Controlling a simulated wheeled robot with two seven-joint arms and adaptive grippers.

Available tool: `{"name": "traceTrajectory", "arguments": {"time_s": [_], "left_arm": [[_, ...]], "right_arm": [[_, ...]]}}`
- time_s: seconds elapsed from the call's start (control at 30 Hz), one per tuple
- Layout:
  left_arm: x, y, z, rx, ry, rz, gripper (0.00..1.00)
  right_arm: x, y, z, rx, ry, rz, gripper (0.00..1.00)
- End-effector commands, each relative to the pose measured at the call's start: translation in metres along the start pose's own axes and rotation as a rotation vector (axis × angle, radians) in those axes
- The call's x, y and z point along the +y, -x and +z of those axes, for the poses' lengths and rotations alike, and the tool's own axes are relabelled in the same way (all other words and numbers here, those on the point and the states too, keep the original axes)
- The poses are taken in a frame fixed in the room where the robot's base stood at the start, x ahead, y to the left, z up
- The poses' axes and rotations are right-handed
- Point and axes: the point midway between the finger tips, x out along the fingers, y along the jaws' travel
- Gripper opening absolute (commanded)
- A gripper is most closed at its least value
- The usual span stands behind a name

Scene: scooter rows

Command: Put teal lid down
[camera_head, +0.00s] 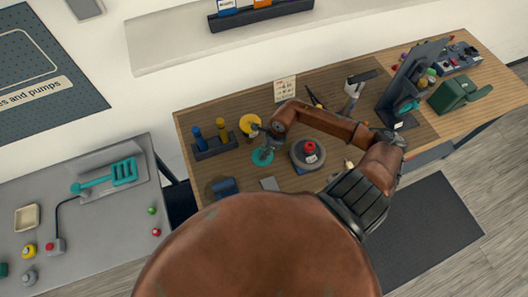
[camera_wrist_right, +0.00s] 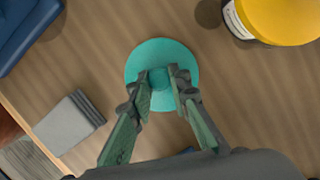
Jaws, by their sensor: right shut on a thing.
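The teal lid (camera_wrist_right: 162,55) is a round disc with a knob in its middle, seen from above in the right wrist view. My right gripper (camera_wrist_right: 160,82) is shut on the lid's knob, one finger on each side. In the head view the teal lid (camera_head: 262,157) is small and just below the right gripper (camera_head: 268,143), over the wooden workbench. I cannot tell whether the lid touches the bench top. My left gripper does not show in either view.
A yellow-topped container (camera_wrist_right: 285,18) stands close at the lid's upper right. A grey block (camera_wrist_right: 68,122) and a blue thing (camera_wrist_right: 22,30) lie to its left. In the head view a round grey base with a red knob (camera_head: 309,147) is right of the lid. The wooden workbench (camera_head: 330,90) has bare patches.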

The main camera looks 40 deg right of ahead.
Motion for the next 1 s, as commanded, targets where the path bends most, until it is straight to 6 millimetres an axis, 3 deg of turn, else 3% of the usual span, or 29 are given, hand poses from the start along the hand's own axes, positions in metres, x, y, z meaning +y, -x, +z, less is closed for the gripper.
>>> {"name": "traceTrajectory", "arguments": {"time_s": [0.03, 0.07, 0.3, 0.7, 0.87, 1.0], "left_arm": [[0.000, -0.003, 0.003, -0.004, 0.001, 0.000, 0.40], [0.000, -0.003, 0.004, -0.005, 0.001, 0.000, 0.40], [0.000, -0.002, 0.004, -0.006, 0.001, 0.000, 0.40], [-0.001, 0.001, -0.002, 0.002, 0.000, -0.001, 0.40], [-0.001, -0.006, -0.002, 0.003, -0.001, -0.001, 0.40], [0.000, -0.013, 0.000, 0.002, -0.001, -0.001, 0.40]], "right_arm": [[0.000, -0.003, -0.001, 0.000, 0.000, 0.000, 0.01], [0.000, -0.002, -0.001, 0.000, 0.000, 0.000, 0.19], [0.000, -0.002, -0.001, 0.001, 0.000, 0.000, 0.35], [0.000, 0.004, 0.000, 0.001, 0.000, -0.001, 0.35], [-0.001, 0.028, -0.001, 0.003, 0.003, -0.005, 0.35], [-0.002, 0.059, -0.002, 0.004, 0.003, -0.005, 0.35]]}}
